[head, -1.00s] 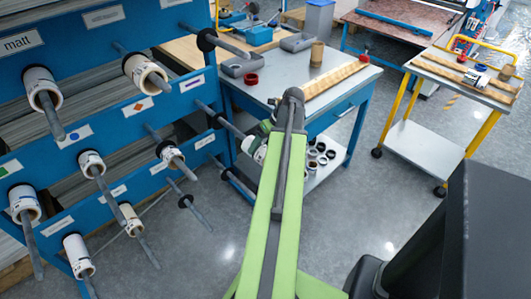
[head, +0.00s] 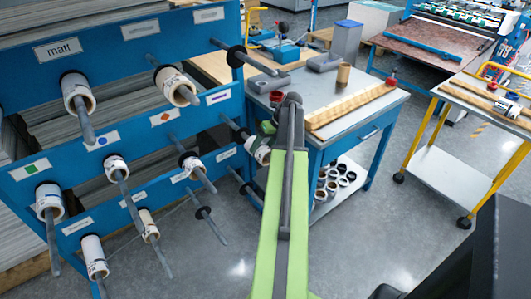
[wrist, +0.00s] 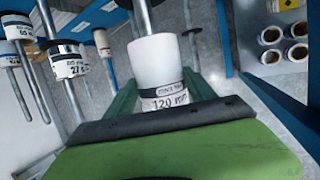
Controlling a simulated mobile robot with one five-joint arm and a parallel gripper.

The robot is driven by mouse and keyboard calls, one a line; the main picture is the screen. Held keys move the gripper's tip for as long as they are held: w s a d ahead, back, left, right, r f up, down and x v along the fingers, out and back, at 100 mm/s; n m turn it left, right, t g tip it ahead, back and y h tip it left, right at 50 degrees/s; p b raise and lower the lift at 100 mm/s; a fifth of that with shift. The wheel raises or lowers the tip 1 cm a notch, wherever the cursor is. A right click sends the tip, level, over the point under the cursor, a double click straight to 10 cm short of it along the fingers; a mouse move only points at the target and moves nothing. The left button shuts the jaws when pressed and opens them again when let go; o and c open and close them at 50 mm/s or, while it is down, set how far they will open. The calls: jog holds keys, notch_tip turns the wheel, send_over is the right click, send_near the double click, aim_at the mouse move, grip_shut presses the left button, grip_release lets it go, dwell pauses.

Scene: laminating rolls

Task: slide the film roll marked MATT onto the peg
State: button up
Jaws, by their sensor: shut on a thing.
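My gripper (head: 266,134) is at the far end of my green arm, beside the right end of the blue rack. It is shut on a white film roll (head: 262,152), which also shows in the wrist view (wrist: 160,62) with a printed "120 mm" band; the smaller print above is unreadable. A grey peg (head: 231,123) with a black disc runs from the rack toward the roll. In the wrist view the peg (wrist: 143,18) meets the roll's far end in line; I cannot tell whether it is inside the core. A "matt" sign (head: 58,50) is on the rack's upper left.
Other pegs on the blue rack (head: 100,133) hold white rolls (head: 78,92). Bare pegs (head: 212,222) stick out below and above my gripper. A yellow trolley (head: 450,150) stands beyond open floor.

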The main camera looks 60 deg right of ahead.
aim_at(253, 137)
jog(key=shift+w+d, duration=0.35)
jog(key=shift+w, duration=0.7)
jog(key=shift+w+d, duration=0.3)
jog(key=shift+w, duration=0.7)
jog(key=shift+w+d, duration=0.35)
jog(key=shift+w, duration=0.7)
jog(key=o, duration=1.6)
jog(key=shift+s+r, duration=0.1)
jog(key=shift+r, duration=0.1)
jog(key=p+v, duration=1.5)
jog(key=v, duration=0.2)
